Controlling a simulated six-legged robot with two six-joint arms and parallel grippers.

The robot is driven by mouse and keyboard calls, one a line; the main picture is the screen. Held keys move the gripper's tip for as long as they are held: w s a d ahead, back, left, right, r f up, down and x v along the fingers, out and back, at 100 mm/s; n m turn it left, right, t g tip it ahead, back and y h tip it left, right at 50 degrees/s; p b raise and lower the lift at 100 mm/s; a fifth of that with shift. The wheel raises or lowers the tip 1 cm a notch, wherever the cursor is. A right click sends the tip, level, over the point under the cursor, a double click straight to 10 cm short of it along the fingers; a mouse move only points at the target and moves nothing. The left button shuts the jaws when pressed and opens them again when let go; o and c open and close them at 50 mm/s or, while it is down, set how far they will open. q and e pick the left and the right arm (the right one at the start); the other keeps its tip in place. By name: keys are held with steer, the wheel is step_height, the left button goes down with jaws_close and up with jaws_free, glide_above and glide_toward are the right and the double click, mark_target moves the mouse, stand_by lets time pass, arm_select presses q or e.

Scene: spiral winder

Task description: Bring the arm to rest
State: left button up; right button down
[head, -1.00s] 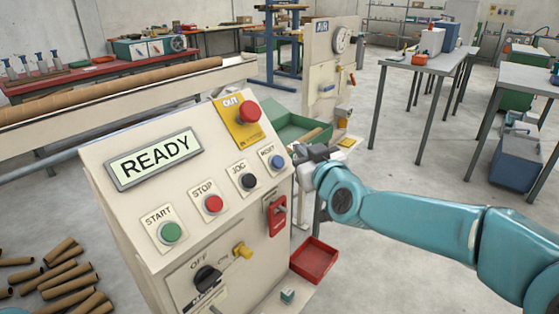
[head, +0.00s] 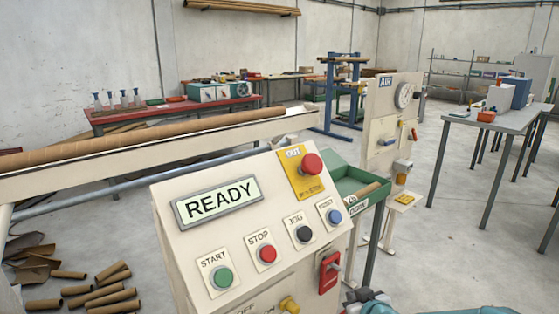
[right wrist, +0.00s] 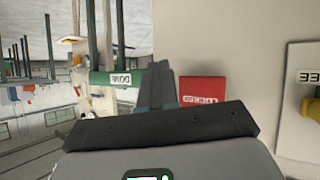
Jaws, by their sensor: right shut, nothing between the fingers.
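My right arm (head: 460,310) shows only as a teal strip at the bottom edge of the head view. My right gripper (head: 362,295) is low beside the control panel's right side, mostly cut off by the frame edge. In the right wrist view its dark fingers (right wrist: 158,84) are together and hold nothing. They stand in front of a cream wall, beside a red block (right wrist: 203,90) with a label. My left gripper is not in view.
The cream control panel (head: 185,270) fills the front middle; its display (head: 217,203) reads READY. A green tray (head: 345,182) and an AIR panel (head: 385,125) stand behind it to the right. Cardboard tubes (head: 100,290) lie at lower left. The floor (head: 455,240) at right is clear.

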steer(key=s+a+f+g, duration=0.1)
steer(key=s+f+g, duration=0.1)
steer(key=s+f, duration=0.35)
steer(key=s+a+f+g, duration=0.1)
steer(key=s+f+g, duration=0.15)
steer(key=f, duration=0.55)
steer(key=s+a+f+m+g+y, duration=0.1)
steer(key=s+a+f+g, duration=0.15)
steer(key=s+f, duration=0.5)
steer(key=s+a+f+m+g+y, duration=0.1)
steer(key=s+a+f+g, duration=0.3)
steer(key=s, duration=0.7)
steer(key=s+m, duration=0.2)
steer(key=s, duration=0.5)
step_height(320, 180, up, 15)
steer(key=m+p, duration=0.1)
steer(key=p, duration=1.4)
steer(key=shift+w+d+y+p, duration=0.15)
steer(key=shift+d+y+p, duration=0.15)
steer(key=shift+d+p, duration=0.05)
